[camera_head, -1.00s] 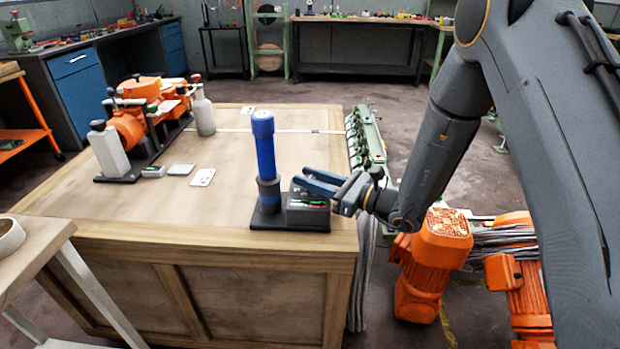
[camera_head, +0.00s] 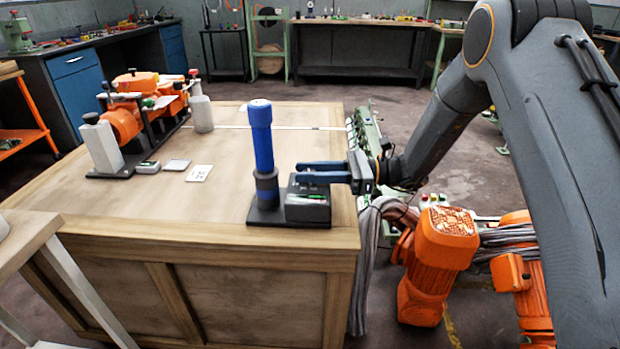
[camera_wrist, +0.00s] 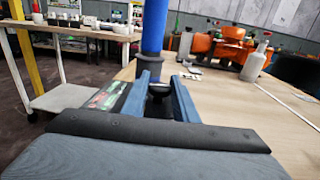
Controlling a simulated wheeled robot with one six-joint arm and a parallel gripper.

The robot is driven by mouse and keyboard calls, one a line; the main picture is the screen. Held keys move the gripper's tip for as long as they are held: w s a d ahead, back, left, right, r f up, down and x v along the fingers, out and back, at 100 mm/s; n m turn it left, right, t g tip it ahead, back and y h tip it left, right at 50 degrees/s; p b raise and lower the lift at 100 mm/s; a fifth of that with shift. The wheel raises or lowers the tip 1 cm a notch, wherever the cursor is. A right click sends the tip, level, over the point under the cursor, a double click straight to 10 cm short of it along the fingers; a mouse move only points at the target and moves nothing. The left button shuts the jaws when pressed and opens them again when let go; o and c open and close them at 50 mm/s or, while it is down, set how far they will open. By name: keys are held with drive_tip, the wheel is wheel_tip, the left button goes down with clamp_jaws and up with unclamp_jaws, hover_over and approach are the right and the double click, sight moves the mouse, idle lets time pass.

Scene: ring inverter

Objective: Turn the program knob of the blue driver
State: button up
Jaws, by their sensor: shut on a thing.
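The blue driver (camera_head: 262,140) stands upright on a dark base at the near right corner of the wooden table. Its lower shaft also shows in the wrist view (camera_wrist: 154,28). A dark control box (camera_head: 306,208) sits beside it on the same base. My gripper (camera_head: 298,173) reaches in from the right, level, with its blue fingers just above the box. In the wrist view, a round black knob (camera_wrist: 160,89) lies between the two fingers, and my gripper is shut on it. In the head view the fingers hide the knob.
An orange machine (camera_head: 130,122) with white bottles stands at the table's far left. Flat cards (camera_head: 199,173) lie mid-table. A green rack (camera_head: 365,135) is past the right edge. Orange motors (camera_head: 436,250) and grey cables are below my arm.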

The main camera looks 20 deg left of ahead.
drive_tip(key=n+g+h+b, duration=0.1)
drive_tip(key=n+g+b, duration=0.1)
drive_tip(key=g, duration=0.1)
drive_tip(key=n+g+h+b, duration=0.1)
drive_tip(key=n+g+h, duration=0.1)
drive_tip(key=g, duration=0.1)
drive_tip(key=shift+w+f+b, duration=0.1)
drive_tip(key=shift+f+b, duration=0.05)
drive_tip(key=shift+b, duration=0.25)
drive_tip(key=shift+n+g+h+b, duration=0.9)
drive_tip(key=shift+n+g+h, duration=0.2)
drive_tip(key=shift+r, duration=0.2)
drive_tip(key=o, duration=1)
